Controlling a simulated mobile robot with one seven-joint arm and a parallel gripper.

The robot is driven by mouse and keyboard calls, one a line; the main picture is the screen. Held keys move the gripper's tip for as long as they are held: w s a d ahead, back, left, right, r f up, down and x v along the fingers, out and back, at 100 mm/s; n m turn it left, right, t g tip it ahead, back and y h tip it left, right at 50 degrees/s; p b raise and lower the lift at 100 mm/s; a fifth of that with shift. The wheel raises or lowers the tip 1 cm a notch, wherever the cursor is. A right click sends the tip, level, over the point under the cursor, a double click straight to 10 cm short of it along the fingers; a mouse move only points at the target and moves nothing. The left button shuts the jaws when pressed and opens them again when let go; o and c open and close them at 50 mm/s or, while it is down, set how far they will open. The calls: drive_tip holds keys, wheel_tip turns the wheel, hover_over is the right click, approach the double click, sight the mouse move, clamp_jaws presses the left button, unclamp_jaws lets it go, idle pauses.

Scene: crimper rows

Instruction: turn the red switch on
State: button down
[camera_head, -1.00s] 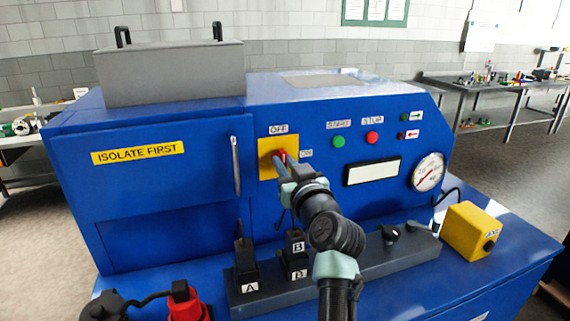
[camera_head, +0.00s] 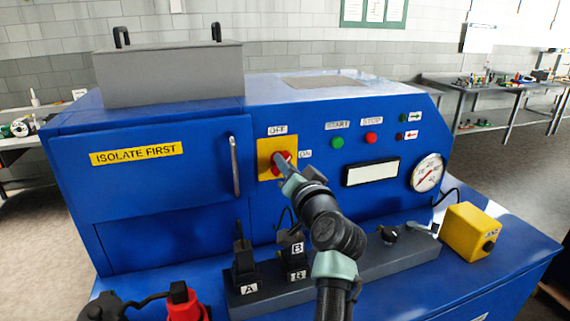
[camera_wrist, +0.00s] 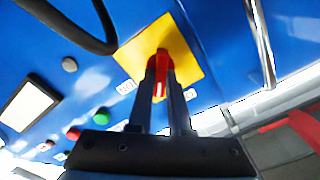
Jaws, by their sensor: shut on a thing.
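The red switch (camera_head: 285,157) sits on a yellow plate (camera_head: 264,148) on the front of the blue machine. An OFF label (camera_head: 277,130) is above the plate and an ON label (camera_head: 305,154) is to its right. My gripper (camera_head: 281,163) is at the switch, its fingers partly covering it in the head view. In the wrist view, my gripper (camera_wrist: 160,75) is shut on the switch's red handle (camera_wrist: 159,88), one finger on each side. There the plate (camera_wrist: 188,52) looks tilted, and the handle points between the two label sides.
Green START (camera_head: 337,142) and red STOP (camera_head: 370,138) buttons are to the right, with a gauge (camera_head: 428,173) beyond. A metal door handle (camera_head: 236,166) is close on the left. Black plugs (camera_head: 244,262) stand on a grey strip below. A yellow box (camera_head: 471,231) is at right.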

drive_tip(key=shift+d+f+m+p, duration=0.1)
drive_tip(key=shift+m+p, duration=0.75)
drive_tip(key=shift+m, duration=1.65)
drive_tip(key=shift+f+m+p, duration=0.1)
drive_tip(key=shift+m+p, duration=0.75)
drive_tip(key=shift+m, duration=1.65)
drive_tip(key=c, duration=0.8)
unclamp_jaws()
drive_tip(key=shift+c, duration=0.2)
drive_tip(key=shift+s, duration=0.1)
drive_tip(key=b+v, duration=0.2)
drive_tip(key=v, duration=1.1)
